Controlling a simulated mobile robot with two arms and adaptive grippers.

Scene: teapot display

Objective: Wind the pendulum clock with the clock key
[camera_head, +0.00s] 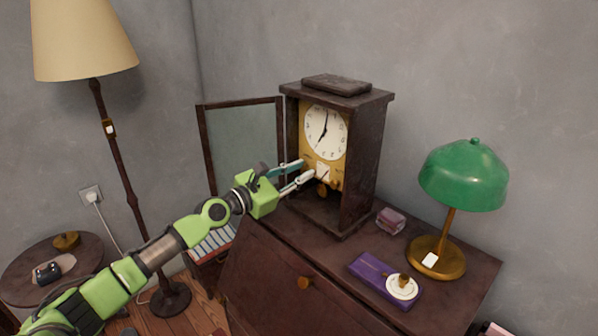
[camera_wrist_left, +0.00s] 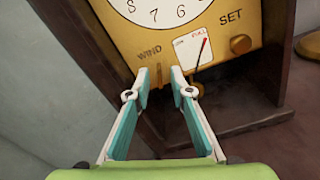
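The pendulum clock (camera_head: 367,160) stands upright on the desk, its glazed door (camera_head: 243,140) swung open to the left. Its gold face carries WIND and SET labels. In the left wrist view, a small gauge (camera_wrist_left: 189,50) has a red-tipped needle near FULL. A thin upright slot or stem (camera_wrist_left: 159,72) sits under WIND; I cannot tell whether it is the clock key. A gold knob (camera_wrist_left: 241,44) sits under SET. My right gripper is out of view.
On the desk right of the clock are a purple case (camera_head: 367,268) with a white-and-gold round item (camera_head: 402,287), a small pink box (camera_head: 391,220) and a green lamp (camera_head: 464,176). A floor lamp (camera_head: 117,165) and round side table (camera_head: 85,248) stand left.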

